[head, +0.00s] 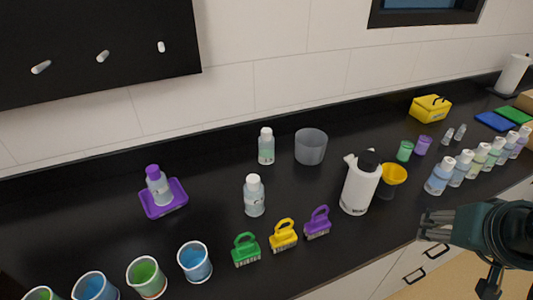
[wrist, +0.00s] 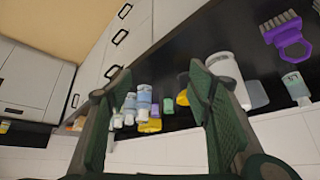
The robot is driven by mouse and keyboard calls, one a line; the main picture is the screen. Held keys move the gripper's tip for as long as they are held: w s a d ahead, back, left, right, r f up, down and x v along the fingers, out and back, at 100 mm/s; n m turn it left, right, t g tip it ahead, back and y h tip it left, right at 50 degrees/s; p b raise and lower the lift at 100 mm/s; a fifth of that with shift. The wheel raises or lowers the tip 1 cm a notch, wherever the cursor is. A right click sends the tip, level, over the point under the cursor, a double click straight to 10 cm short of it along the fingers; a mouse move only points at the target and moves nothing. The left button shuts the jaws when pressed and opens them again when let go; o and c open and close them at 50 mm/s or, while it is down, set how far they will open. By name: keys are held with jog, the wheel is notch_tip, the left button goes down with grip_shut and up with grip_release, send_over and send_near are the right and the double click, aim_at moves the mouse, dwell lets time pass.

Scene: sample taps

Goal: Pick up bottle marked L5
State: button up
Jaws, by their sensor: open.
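No label is sharp enough for me to tell which bottle is marked L5. A row of several white-capped bottles with pale blue and green contents (head: 440,177) stands on the right of the counter in the head view. The row also shows between my fingers in the wrist view (wrist: 144,98). Two more white-capped bottles stand mid-counter, a front one (head: 254,198) and a back one (head: 266,148). A purple-capped bottle (head: 158,187) stands on a purple tray (head: 174,203). My gripper (head: 424,228) is open and empty, in front of the row, apart from it.
A large white bottle (head: 358,190) and a yellow funnel (head: 393,174) stand left of the row. Green, yellow (head: 283,238) and purple brushes lie along the front. Coloured cups (head: 195,262) stand at front left. Drawers (head: 410,272) lie below the counter edge.

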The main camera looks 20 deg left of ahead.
jog(key=w+a+r+m+g+p, duration=0.2)
jog(key=w+a+r+m+p, duration=0.3)
jog(key=w+a+r+p, duration=0.55)
jog(key=m+g+p, duration=0.5)
jog(key=m+p, duration=0.6)
jog(key=p, duration=0.2)
send_near(266, 130)
jog(key=f, duration=0.5)
jog(key=shift+w+d+f, duration=0.1)
jog(key=shift+d+f, duration=0.15)
jog(key=shift+f, duration=0.1)
jog(key=shift+m, duration=0.3)
jog(key=f, duration=0.4)
jog(key=shift+a+f, duration=0.3)
jog(key=shift+f, duration=0.55)
jog(key=shift+f, duration=1.3)
